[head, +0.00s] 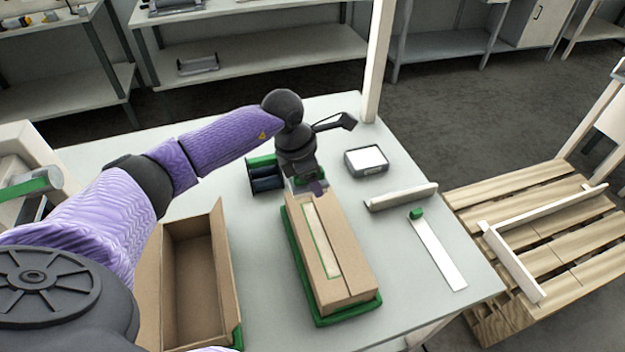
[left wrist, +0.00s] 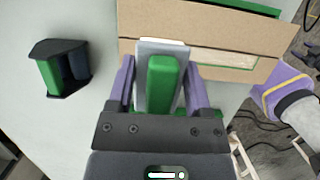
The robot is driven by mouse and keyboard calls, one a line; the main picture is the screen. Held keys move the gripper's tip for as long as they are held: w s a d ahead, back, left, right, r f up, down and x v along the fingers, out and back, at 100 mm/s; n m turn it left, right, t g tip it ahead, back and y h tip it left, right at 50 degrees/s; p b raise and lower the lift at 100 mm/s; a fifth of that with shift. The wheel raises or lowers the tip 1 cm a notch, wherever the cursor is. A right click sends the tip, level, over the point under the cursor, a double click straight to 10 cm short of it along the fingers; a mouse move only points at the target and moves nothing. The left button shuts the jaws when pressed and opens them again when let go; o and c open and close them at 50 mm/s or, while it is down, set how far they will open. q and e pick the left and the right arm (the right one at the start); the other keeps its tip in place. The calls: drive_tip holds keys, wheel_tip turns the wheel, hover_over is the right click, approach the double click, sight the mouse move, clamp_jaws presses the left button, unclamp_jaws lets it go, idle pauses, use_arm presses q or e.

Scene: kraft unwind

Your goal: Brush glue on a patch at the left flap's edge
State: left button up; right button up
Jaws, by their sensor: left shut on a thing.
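A long brown carton (head: 351,246) lies in a green tray (head: 307,296) on the table, its top flaps folded down. A pale, green-outlined patch (head: 323,242) runs lengthwise along the flap edge on its top; in the left wrist view this patch (left wrist: 222,58) is partly hidden. My left gripper (head: 307,186) is over the carton's far end. In the left wrist view my left gripper (left wrist: 160,88) is shut on a green-handled tool (left wrist: 161,85) with a flat grey part, seemingly the glue brush. I cannot tell whether its tip touches the carton (left wrist: 145,18).
An open empty carton (head: 196,290) stands at left. A black holder with green and dark cylinders (head: 265,177) is behind the tray. A grey white-topped box (head: 367,160), a pale bar (head: 402,197) and a white strip with green end (head: 439,252) lie at right. A pallet (head: 560,250) stands beyond.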

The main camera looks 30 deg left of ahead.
sight(316, 206)
use_arm(q)
drive_tip(key=shift+f, duration=0.1)
idle(0.4)
drive_tip(key=shift+d+f+b, duration=0.1)
drive_tip(key=shift+f+b, duration=1.9)
drive_tip(key=shift+f, duration=0.45)
drive_tip(key=shift+f+b, duration=0.4)
drive_tip(key=shift+f, duration=0.1)
drive_tip(key=shift+s, duration=0.1)
